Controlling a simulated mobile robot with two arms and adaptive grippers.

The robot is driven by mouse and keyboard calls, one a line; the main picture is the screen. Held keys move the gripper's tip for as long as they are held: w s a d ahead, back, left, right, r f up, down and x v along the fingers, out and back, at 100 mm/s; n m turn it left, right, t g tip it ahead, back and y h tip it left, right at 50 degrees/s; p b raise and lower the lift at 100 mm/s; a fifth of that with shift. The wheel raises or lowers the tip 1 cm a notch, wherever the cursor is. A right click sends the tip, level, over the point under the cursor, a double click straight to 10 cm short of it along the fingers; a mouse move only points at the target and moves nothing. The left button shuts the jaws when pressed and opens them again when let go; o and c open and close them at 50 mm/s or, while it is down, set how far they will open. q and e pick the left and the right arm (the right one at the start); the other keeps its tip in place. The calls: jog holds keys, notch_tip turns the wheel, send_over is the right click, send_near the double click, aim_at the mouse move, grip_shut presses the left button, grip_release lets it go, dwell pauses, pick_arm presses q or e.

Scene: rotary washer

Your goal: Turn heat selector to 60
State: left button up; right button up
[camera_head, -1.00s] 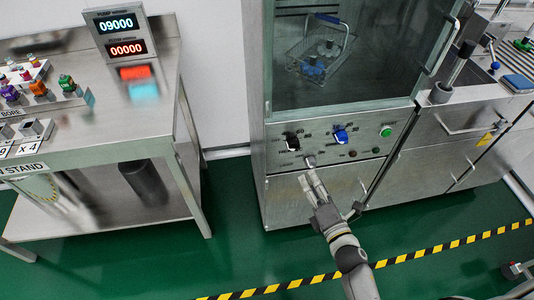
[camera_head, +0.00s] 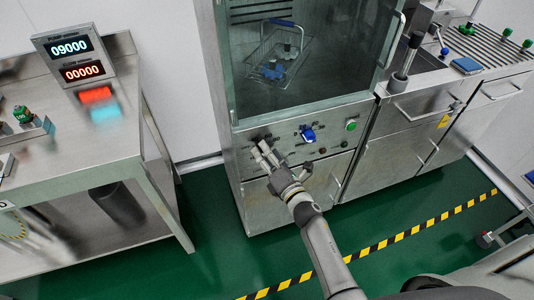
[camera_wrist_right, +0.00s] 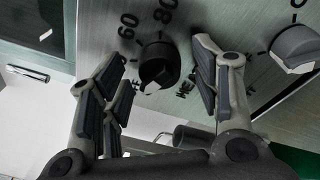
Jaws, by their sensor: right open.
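The heat selector is a black knob (camera_wrist_right: 158,68) on the steel panel in the right wrist view, with the printed numbers 60 (camera_wrist_right: 129,25) and 80 (camera_wrist_right: 166,11) beside it. My right gripper (camera_wrist_right: 161,54) is open, with its fingers on either side of the knob and gaps on both sides. The knob's pointer setting is hard to read. In the head view my right gripper (camera_head: 265,151) is at the washer's panel (camera_head: 335,120) and largely covers the black knob. My left gripper is not in view.
A blue knob (camera_head: 308,134) and a green button (camera_head: 351,125) are on the panel to the right. A grey-looking knob (camera_wrist_right: 295,48) shows at the right wrist view's edge. The glass door (camera_head: 300,60) above is down, with a wire basket (camera_head: 277,58) behind it. A steel table (camera_head: 105,135) stands left.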

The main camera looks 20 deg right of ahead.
jog(key=shift+w, duration=0.2)
jog(key=c, duration=1)
jog(key=shift+m, duration=0.3)
jog(key=m+h+b, duration=0.1)
jog(key=m, duration=0.5)
jog(key=m+t+b, duration=0.1)
jog(key=m, duration=0.5)
jog(key=f+m+h+b, duration=0.1)
jog(key=m, duration=0.5)
jog(key=shift+s+a+m+t+h, duration=0.1)
jog(key=shift+a+m+t+h, duration=0.15)
jog(key=shift+m+t+h, duration=0.05)
